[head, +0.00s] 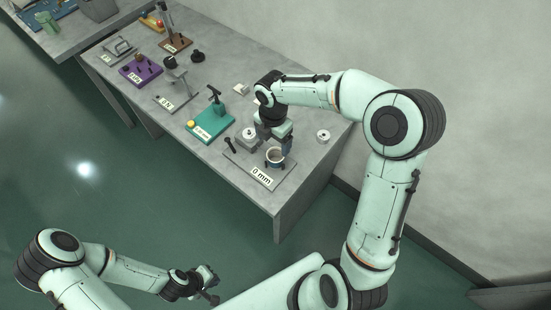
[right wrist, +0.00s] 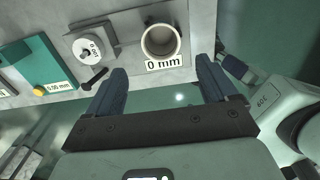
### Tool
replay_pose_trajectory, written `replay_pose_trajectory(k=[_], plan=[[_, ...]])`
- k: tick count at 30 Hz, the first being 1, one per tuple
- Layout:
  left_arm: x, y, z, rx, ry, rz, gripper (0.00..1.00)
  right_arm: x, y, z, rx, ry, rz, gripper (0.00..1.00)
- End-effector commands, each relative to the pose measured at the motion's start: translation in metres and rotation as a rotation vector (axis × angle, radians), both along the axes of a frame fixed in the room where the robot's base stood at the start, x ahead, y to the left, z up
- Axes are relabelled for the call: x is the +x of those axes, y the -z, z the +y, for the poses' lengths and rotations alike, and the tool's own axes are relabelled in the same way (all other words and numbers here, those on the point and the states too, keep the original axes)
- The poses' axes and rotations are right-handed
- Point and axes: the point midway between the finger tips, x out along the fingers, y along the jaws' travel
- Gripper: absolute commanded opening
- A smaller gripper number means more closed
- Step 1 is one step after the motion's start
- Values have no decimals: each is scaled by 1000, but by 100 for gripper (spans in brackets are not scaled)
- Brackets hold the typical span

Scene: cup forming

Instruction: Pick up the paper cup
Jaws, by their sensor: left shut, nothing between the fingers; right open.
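The paper cup (head: 275,156) stands upright on the grey plate marked 0 mm (head: 249,172), near the front end of the table. In the right wrist view the cup (right wrist: 161,41) shows its round open mouth, beyond the fingertips. My right gripper (head: 275,146) is at the cup in the head view. In the right wrist view my right gripper (right wrist: 161,72) has its two dark fingers wide apart, with nothing between them. My left gripper (head: 210,284) is shut and empty, low in the head view, away from the table.
A silver weight (right wrist: 88,52) and a dark knob-ended piece (right wrist: 94,78) lie left of the cup. A teal stand (head: 211,122), purple block (head: 141,71) and other labelled stands fill the table further back. A small white ring (head: 323,136) lies near the wall side.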

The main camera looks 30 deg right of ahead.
Motion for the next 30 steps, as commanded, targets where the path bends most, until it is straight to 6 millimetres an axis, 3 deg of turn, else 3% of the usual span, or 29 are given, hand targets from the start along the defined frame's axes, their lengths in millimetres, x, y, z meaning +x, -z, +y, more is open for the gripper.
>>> replay_pose_trajectory(k=[1,8,18,27,30], plan=[[-2,2,0,0,0,2,0,-1,10,0,0,0,4,86],[-3,3,0,0,1,3,0,0,26,-1,1,1,0,86],[-5,5,0,-1,1,5,0,-2,71,-6,1,1,2,86],[-5,5,0,0,0,4,0,-2,75,-6,0,1,-1,86],[-5,5,0,0,0,4,0,-2,75,-6,0,1,-1,53]])
